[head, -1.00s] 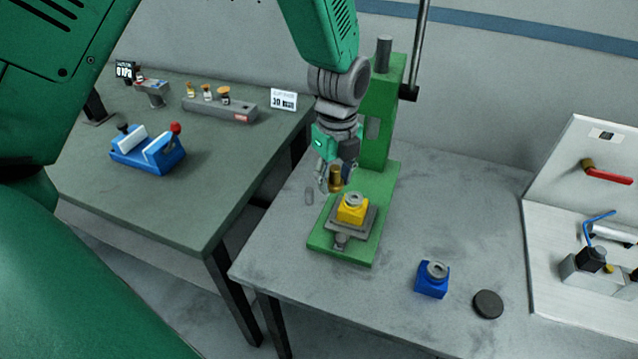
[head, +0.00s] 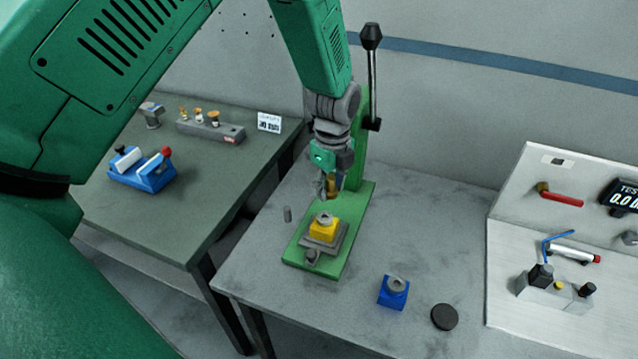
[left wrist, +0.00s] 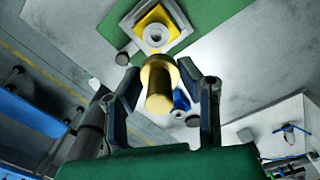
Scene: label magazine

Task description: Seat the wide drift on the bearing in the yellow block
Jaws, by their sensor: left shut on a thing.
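The yellow block (head: 322,233) sits on the plate of the green press (head: 355,200). A grey ring-shaped bearing (head: 324,219) lies on its top and also shows in the left wrist view (left wrist: 156,36). My left gripper (head: 329,188) is shut on a brass drift (head: 333,186) with a wider, flanged part. In the left wrist view the drift (left wrist: 160,88) stands between the two fingers. In the head view it hangs above and slightly behind the bearing, apart from it. My right gripper is not in view.
A blue block (head: 393,293) and a dark disc (head: 445,317) lie right of the press. A rack (head: 211,130) with several drifts and a blue fixture (head: 142,170) are on the left table. A test panel (head: 560,240) stands at right.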

